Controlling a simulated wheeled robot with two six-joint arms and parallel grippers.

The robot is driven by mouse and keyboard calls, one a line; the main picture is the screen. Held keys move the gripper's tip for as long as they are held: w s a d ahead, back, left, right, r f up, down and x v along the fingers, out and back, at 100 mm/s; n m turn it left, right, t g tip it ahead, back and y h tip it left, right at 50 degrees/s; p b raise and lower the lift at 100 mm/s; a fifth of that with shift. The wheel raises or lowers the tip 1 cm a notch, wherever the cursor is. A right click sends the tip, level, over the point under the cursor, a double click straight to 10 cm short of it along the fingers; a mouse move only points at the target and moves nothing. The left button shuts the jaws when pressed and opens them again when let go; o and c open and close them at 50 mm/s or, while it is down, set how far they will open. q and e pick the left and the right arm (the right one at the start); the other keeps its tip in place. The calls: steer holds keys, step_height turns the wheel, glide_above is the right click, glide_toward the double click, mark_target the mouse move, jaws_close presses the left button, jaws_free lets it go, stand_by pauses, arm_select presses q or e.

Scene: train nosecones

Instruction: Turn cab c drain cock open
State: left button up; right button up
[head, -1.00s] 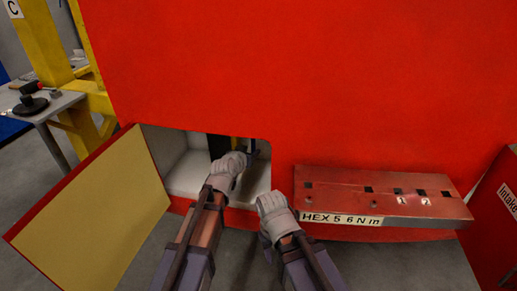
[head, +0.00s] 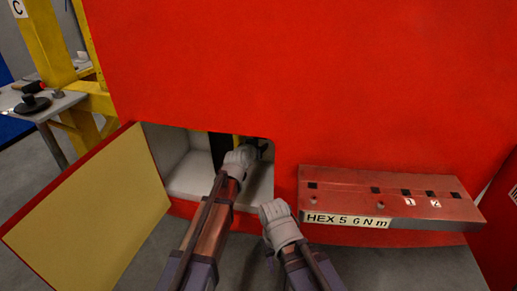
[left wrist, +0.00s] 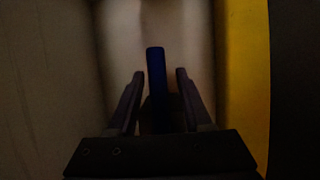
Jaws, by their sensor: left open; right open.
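The drain cock's dark blue handle (left wrist: 156,75) stands upright in the left wrist view, inside the open recess (head: 185,178) low in the red cab front. My left gripper (left wrist: 157,85) is open, with one finger on each side of the handle and visible gaps. In the head view my left gripper (head: 252,150) reaches into the recess and hides most of the cock. My right gripper (head: 272,212) is open and empty in front of the recess's lower right edge; its fingers are mostly hidden there. The cock's body and pipe are too dark to make out.
A yellow upright part (left wrist: 245,80) runs close by on the right in the left wrist view. The recess's door (head: 85,200) hangs open to the left. A red shelf labelled HEX 5 6 N m (head: 390,200) juts out at right. A grey table (head: 50,104) stands far left.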

arm_select(q)
jaws_close()
stand_by(0.3)
stand_by(1.1)
